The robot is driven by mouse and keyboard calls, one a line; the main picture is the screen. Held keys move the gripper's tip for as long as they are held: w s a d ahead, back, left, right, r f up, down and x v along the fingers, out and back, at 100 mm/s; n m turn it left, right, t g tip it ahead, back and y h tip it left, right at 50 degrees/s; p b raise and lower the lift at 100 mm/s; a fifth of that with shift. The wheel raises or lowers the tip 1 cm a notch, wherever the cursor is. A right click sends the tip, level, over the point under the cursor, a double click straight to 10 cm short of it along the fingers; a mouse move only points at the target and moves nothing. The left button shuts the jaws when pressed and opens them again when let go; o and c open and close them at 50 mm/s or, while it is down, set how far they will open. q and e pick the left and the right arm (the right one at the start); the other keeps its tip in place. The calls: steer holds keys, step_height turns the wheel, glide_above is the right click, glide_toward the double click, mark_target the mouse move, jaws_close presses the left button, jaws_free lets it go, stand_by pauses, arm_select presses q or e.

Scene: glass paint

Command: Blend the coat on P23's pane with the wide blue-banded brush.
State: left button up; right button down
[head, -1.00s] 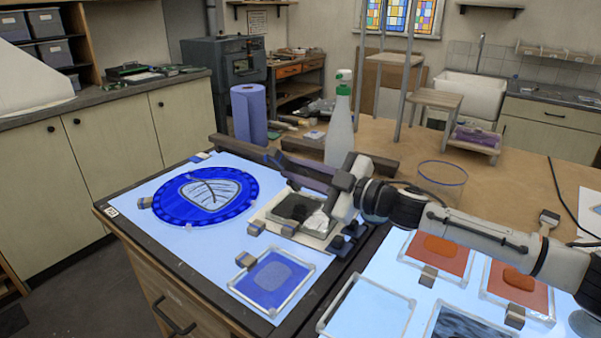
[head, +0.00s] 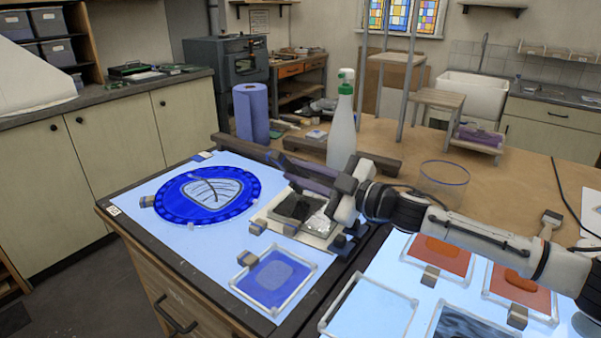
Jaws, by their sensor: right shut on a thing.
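My right gripper (head: 345,196) is shut on a long purple-grey piece (head: 312,181) that reaches up and left from the jaws. It looks like a brush handle; its bristles and band are not clear. The gripper is above a small pale tile (head: 322,240) with dark and white patches, on the left light table. A round blue pane (head: 174,202) with a pale leaf lies to its left. A small blue pane (head: 293,299) with a paler patch lies in front. I cannot read which pane is P23. My left gripper is not in view.
Dark wooden bars (head: 370,158) stand behind the tile, near a spray bottle (head: 341,130) and a blue paper roll (head: 251,112). A clear jar (head: 444,187) stands at right. Framed panes, some orange (head: 450,262), lie on the right light table.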

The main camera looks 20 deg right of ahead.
steer(key=shift+f, duration=0.2)
steer(key=shift+w, duration=0.1)
steer(key=shift+x, duration=1)
steer(key=shift+a, duration=0.15)
steer(key=shift+r, duration=2.5)
